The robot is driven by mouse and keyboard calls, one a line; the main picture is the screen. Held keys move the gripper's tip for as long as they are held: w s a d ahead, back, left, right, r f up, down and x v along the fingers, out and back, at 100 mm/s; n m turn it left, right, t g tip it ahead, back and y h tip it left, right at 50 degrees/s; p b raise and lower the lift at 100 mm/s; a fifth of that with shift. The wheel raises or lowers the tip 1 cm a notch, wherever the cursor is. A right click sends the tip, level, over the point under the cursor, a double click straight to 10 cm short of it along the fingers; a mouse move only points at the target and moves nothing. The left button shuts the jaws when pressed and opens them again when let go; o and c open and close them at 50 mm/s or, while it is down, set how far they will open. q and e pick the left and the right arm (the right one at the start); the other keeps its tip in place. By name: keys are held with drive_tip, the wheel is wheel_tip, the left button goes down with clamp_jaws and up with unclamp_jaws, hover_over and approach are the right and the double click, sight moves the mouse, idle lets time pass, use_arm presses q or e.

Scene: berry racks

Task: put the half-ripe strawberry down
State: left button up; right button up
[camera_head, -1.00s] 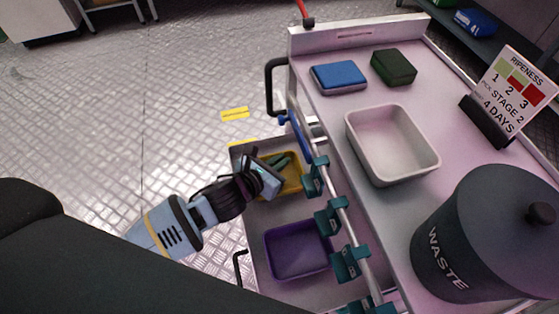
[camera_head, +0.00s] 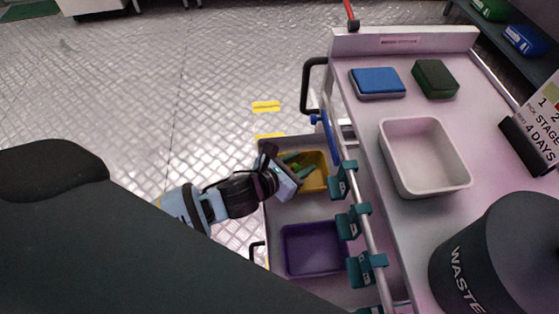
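No strawberry can be made out in this view. My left gripper (camera_head: 300,164) reaches in from the left, with its greenish fingers over the yellow tray (camera_head: 318,184) in the cart's lower bay. The fingers are small and partly overlap the tray, so I cannot tell whether they are apart or closed, or whether anything is between them. My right gripper is not in view.
A purple tray (camera_head: 315,250) sits nearer in the same bay. A rail with teal clips (camera_head: 352,222) runs beside it. The cart top holds a white bin (camera_head: 425,190), a blue block (camera_head: 377,83), a green block (camera_head: 436,78), a ripeness sign (camera_head: 545,130) and a dark waste bin (camera_head: 500,255).

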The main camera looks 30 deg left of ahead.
use_arm(q)
drive_tip(key=p+v, duration=0.1)
drive_tip(key=v, duration=0.8)
idle(0.3)
